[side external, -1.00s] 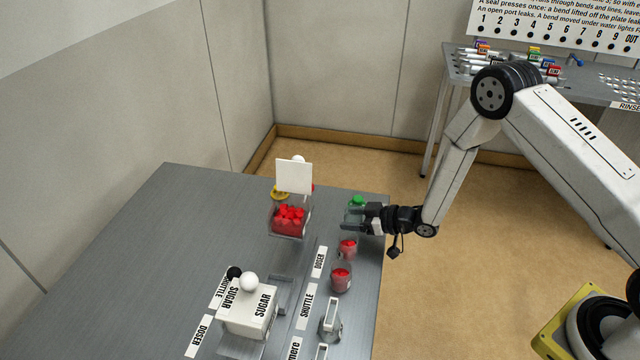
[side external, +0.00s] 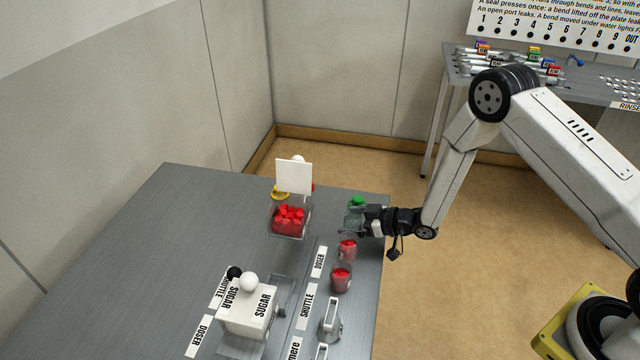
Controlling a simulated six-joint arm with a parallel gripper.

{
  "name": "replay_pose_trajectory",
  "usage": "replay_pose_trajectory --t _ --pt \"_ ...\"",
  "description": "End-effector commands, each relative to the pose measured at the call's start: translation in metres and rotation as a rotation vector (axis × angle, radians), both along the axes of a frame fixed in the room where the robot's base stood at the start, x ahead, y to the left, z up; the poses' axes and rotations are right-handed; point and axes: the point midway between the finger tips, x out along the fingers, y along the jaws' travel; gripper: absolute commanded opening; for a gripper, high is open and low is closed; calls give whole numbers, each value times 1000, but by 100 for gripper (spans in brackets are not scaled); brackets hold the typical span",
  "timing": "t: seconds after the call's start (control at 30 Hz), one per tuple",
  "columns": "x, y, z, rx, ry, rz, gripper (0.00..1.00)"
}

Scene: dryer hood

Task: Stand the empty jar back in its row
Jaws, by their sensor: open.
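A clear jar with a green top (side external: 355,215) stands near the table's right edge and looks empty. My gripper (side external: 356,222) is open and level with the jar, reaching in from the right. One dark finger shows low beside the jar; the other is hard to make out. I cannot tell whether the fingers touch the jar. Two jars with red contents, one (side external: 347,250) and another (side external: 341,279), stand in a line nearer the camera.
A clear bin of red pieces (side external: 289,220) with a white card stands left of the jar. A white SUGAR box (side external: 249,312) and a metal holder (side external: 331,320) are at the front. The grey table (side external: 150,250) is bare at left.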

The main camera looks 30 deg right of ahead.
Motion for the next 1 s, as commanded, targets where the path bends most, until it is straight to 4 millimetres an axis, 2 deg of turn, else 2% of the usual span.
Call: replay_pose_trajectory --t 0.27,0.8,1.0 --pt "-10 -8 7 1 1 -3 100" --pt "-70 -48 34 1 1 -3 100" --pt "-87 -59 41 0 0 -1 100"
